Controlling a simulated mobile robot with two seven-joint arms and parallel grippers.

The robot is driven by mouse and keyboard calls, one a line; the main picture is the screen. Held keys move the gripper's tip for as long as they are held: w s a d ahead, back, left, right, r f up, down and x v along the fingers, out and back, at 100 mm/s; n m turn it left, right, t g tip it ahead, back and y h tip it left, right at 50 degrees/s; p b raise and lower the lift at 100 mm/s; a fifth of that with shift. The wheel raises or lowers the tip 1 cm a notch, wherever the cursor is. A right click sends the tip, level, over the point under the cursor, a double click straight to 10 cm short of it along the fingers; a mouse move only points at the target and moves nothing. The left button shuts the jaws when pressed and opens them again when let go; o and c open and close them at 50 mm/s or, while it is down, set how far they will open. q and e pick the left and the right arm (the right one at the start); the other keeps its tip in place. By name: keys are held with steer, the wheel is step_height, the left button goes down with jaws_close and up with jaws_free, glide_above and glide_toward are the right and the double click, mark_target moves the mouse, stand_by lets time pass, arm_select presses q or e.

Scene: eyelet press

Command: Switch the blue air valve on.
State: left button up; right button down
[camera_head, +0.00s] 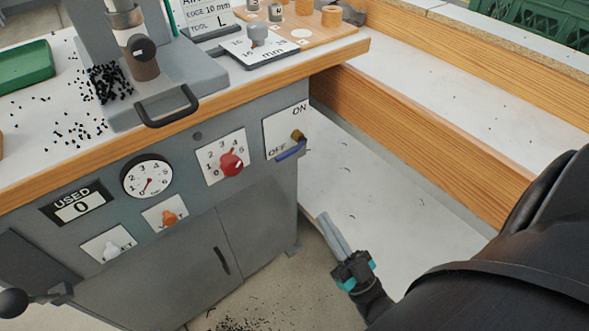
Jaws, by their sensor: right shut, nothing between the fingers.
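The blue air valve (291,151) is on a white plate at the right end of the grey cabinet front. The plate reads ON at its upper right and OFF at its lower left. The blue lever lies near level below the brass body (298,135), with its free end to the left beside OFF. My right gripper (326,220) is below and to the right of the valve, apart from it. Its grey fingers are shut together with nothing between them and point up and left. My left gripper is not in view.
A red dial knob (231,164), a pressure gauge (147,177) and an orange knob (169,218) share the cabinet front. The wooden bench edge (340,56) overhangs above the valve. A wooden board (420,135) runs along the right. Space between valve and gripper looks clear.

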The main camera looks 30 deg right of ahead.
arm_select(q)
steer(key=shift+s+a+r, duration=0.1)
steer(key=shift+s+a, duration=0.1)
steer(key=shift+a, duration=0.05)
arm_select(e)
steer(key=d+x, duration=0.1)
steer(key=x, duration=1.1)
steer(key=shift+w+a, duration=0.35)
steer(key=shift+a, duration=0.15)
steer(key=shift+r, duration=0.15)
